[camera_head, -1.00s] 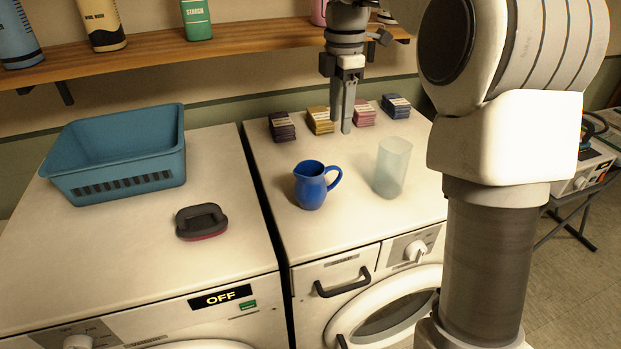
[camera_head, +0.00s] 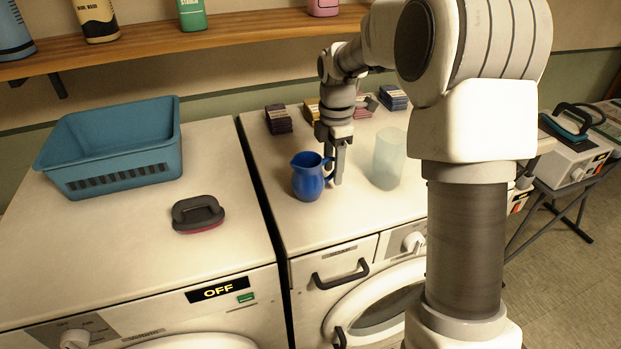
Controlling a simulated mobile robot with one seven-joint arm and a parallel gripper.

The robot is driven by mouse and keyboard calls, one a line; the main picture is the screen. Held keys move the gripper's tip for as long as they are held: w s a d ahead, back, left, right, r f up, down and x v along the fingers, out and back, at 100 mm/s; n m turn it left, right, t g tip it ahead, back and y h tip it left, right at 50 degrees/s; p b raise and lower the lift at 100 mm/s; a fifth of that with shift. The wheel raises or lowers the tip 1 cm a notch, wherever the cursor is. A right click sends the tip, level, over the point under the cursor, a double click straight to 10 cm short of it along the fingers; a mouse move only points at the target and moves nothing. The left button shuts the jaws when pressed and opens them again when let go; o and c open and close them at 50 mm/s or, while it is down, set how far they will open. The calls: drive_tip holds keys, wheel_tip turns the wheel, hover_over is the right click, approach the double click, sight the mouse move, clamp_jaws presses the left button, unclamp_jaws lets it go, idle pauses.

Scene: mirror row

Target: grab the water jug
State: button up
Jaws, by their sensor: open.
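The water jug (camera_head: 307,178) is blue, with a spout at the left and a handle at the right. It stands upright on the right-hand washing machine's top (camera_head: 352,219). My gripper (camera_head: 337,178) is open and points down at the jug's right side, by the handle. One finger is seen clearly; it covers part of the handle. I cannot tell whether the fingers straddle or touch the handle.
A translucent cup (camera_head: 389,160) stands close to the right of my gripper. Stacks of small packets (camera_head: 278,119) line the back. A dark-handled brush (camera_head: 198,214) and a blue basket (camera_head: 118,150) sit on the left machine. A wooden shelf (camera_head: 150,45) runs above.

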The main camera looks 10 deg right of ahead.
drive_tip(key=shift+f, duration=0.6)
clamp_jaws()
drive_tip(key=shift+r, duration=0.1)
idle(0.9)
